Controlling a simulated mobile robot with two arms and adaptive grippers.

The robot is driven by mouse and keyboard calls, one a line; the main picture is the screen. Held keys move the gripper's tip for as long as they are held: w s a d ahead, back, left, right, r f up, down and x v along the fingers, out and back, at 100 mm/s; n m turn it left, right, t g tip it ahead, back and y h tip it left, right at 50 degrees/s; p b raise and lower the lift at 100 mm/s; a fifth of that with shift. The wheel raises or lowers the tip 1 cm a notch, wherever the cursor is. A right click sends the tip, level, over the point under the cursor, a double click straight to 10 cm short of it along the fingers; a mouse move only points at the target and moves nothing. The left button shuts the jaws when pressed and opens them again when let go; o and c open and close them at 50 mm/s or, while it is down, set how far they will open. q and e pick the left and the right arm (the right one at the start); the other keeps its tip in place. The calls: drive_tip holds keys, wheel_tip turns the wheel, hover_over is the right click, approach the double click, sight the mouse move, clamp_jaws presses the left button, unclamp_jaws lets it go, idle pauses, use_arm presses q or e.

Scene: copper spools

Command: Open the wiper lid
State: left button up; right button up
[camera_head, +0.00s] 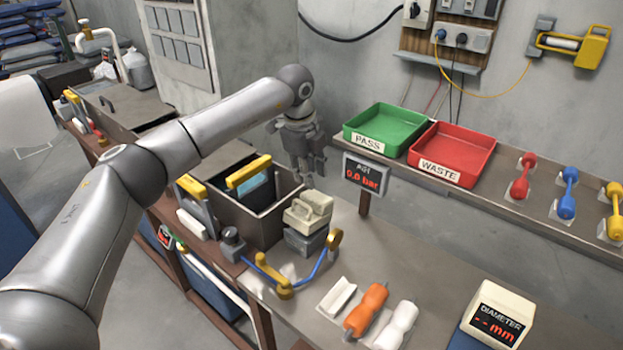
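A cream block with a raised handle (308,209) sits on a grey box (305,242) on the bench. It looks like the wiper lid on its base, and it appears closed. My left gripper (309,178) hangs above and behind the lid, pointing down and apart from it. Nothing can be seen in its fingers, and the gap between them is not clear. My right gripper is out of view.
An open dark bin (262,228) with a yellow handle (248,171) stands left of the lid. The green PASS tray (386,131) and red WASTE tray (452,155) are behind right.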

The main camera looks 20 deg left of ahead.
use_arm(q)
wheel_tip(320, 180, up, 9)
drive_tip(key=s, duration=0.2)
drive_tip(key=shift+a, duration=0.2)
drive_tip(key=shift+f, duration=0.1)
